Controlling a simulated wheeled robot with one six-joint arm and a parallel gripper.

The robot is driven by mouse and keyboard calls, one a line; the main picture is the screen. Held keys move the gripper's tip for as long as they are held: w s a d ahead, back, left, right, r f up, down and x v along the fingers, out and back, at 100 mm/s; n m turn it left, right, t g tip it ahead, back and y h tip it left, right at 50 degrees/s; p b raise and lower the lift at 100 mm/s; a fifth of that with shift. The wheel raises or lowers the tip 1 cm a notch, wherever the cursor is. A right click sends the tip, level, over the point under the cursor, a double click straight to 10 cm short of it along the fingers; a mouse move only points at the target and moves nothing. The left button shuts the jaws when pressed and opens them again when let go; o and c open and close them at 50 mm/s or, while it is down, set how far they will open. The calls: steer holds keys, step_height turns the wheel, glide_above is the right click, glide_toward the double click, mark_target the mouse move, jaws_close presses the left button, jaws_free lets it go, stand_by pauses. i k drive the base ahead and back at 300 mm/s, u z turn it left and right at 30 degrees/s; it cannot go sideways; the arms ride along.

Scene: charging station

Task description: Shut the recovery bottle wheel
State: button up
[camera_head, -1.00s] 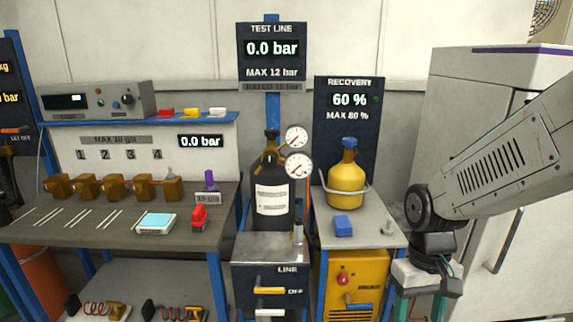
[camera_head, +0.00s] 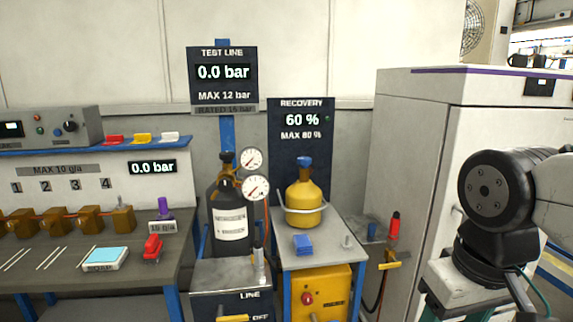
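The recovery bottle (camera_head: 304,205) is a yellow cylinder standing upright on a small grey-topped stand, with a pale band around it. Its blue wheel (camera_head: 304,163) sits on top, in front of the dark RECOVERY panel. I cannot tell from its look how far the wheel is turned. My gripper (camera_head: 458,296) hangs at the lower right, well to the right of the bottle and nearer to me. Nothing touches the wheel.
The RECOVERY display (camera_head: 301,121) reads 60 %, MAX 80 %. A dark nitrogen cylinder (camera_head: 228,215) with two gauges stands close left of the bottle. A blue block (camera_head: 303,243) lies before it. A tall white cabinet (camera_head: 408,150) stands at the right.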

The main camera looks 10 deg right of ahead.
mark_target(303, 162)
steer(key=z, duration=0.05)
steer(key=i, duration=0.95)
steer(key=u, duration=0.05)
